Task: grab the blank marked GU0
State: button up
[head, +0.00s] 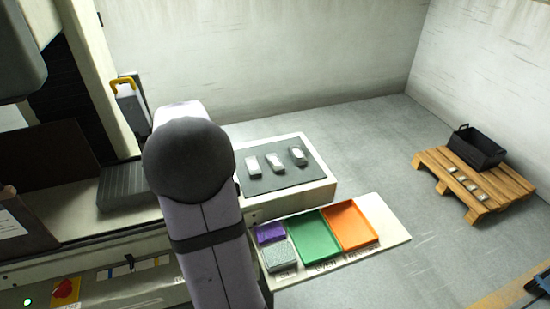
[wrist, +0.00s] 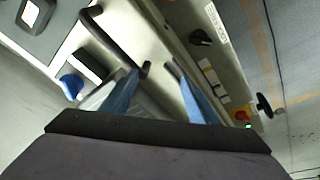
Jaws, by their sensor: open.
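Three pale metal blanks lie in a row on a dark mat (head: 285,182) on a white block: a left blank (head: 252,165), a middle blank (head: 274,162) and a right blank (head: 298,156). No marking is legible on them, so I cannot tell which one is GU0. My gripper (wrist: 158,70) shows in the wrist view with two blue fingers apart and nothing visible between them. It points towards machine parts and a control panel, not at the blanks. In the head view my arm hides the gripper.
A shelf beside the block holds a purple tray (head: 270,233), a grey tray (head: 280,257), a green tray (head: 315,238) and an orange tray (head: 350,226). A wooden pallet (head: 505,184) at right carries a black crate (head: 477,146) and several small pieces. Open floor lies between.

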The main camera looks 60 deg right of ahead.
jog(key=s+d+r+m+t+h+p, duration=0.15)
jog(key=s+d+m, duration=0.3)
jog(key=d, duration=0.95)
jog(key=m+h+p, duration=0.2)
jog(key=m+p, duration=0.1)
jog(key=m, duration=0.1)
send_near(276, 162)
jog(key=shift+s+a+f, duration=0.1)
jog(key=shift+f, duration=0.25)
jog(key=shift+p+x, duration=0.35)
jog(key=shift+x, duration=0.7)
jog(key=p+x, duration=0.1)
jog(key=x, duration=0.1)
jog(key=p+x, duration=0.1)
jog(key=p, duration=0.1)
jog(key=shift+w+d+f, duration=0.2)
jog(key=shift+w+d, duration=0.05)
jog(key=shift+w, duration=0.2)
jog(key=shift+w+d+f, duration=0.2)
jog(key=shift+d+f, duration=0.05)
jog(key=shift+f, duration=0.35)
jog(key=shift+c, duration=0.2)
grip_shut()
jog(key=shift+d+r, duration=0.1)
